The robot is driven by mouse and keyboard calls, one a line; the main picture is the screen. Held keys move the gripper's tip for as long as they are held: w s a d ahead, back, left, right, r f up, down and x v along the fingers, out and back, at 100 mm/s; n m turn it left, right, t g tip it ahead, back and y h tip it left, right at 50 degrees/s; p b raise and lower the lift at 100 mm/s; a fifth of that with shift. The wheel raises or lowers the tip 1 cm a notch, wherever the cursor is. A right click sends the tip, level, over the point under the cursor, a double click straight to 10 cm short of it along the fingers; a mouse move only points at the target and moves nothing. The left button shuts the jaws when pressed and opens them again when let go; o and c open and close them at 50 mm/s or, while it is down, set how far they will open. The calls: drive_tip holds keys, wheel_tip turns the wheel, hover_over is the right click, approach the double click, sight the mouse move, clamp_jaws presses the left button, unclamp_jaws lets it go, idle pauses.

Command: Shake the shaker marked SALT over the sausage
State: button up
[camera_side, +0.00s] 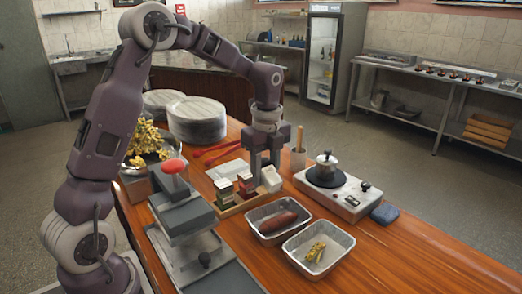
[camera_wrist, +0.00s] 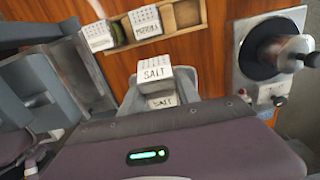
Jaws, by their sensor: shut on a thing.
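The white shaker marked SALT (camera_wrist: 155,72) is between the fingers of my gripper (camera_wrist: 160,88) in the wrist view, its label facing the camera. In the side view my gripper (camera_side: 265,168) points down and is shut on the shaker (camera_side: 271,179), at the right end of the wooden rack (camera_side: 232,209). I cannot tell whether the shaker is clear of the rack. The brown sausage (camera_side: 280,222) lies in the rear metal tray (camera_side: 256,236), in front of and right of my gripper. The sausage is not in the wrist view.
Two other shakers (camera_side: 224,189) (camera_side: 245,183) stand in the rack. A front tray (camera_side: 340,256) holds a yellowish piece. A pot (camera_side: 325,166) sits on a hotplate (camera_side: 345,198) at right. A grey press with a red knob (camera_side: 174,166) stands at left.

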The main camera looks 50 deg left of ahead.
drive_tip(key=d+r+h, duration=0.4)
drive_tip(key=r+h, duration=0.2)
drive_tip(key=r, duration=0.2)
drive_tip(key=d+r+h, duration=0.5)
drive_tip(key=r, duration=0.2)
wheel_tip(320, 180, down, 17)
drive_tip(key=h, duration=0.1)
drive_tip(key=shift+s+r, duration=0.2)
drive_tip(key=shift+s, duration=0.05)
idle(0.6)
